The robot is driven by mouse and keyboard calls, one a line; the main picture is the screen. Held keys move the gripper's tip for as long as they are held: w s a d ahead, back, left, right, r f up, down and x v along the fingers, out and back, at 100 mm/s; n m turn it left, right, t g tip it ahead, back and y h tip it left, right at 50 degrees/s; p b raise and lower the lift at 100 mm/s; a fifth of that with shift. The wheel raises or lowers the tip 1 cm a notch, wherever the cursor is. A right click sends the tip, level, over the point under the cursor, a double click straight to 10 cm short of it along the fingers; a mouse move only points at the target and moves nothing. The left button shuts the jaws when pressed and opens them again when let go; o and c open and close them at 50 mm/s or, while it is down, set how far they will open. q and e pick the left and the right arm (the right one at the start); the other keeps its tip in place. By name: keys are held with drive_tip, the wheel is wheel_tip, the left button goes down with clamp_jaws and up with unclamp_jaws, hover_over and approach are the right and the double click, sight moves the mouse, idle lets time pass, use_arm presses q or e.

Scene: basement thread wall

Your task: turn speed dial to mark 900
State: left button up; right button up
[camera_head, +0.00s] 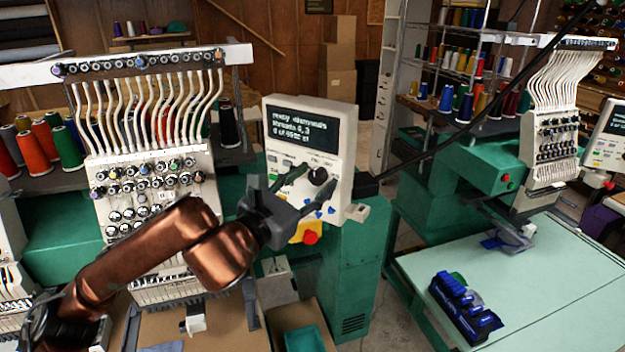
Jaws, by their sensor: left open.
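The speed dial (318,176) is a round black knob on the white control panel (346,140) of the near embroidery machine. A mark scale around it is too small to read. The panel's dark screen (304,129) shows lines of pale text. My left gripper (314,190) reaches in from the lower left on a copper-coloured arm. Its fingers are spread and empty, one just left of the dial and one below it. I cannot tell whether a finger touches the dial. My right gripper is not in view.
A red stop button (310,238) on a yellow base sits below the panel. The multi-needle head (150,185) stands left, behind my arm. A second machine (470,165) and a pale green table (530,275) with a blue-and-black object (465,308) are right.

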use_arm(q)
drive_tip(key=c, duration=1.2)
drive_tip(key=shift+o, duration=0.2)
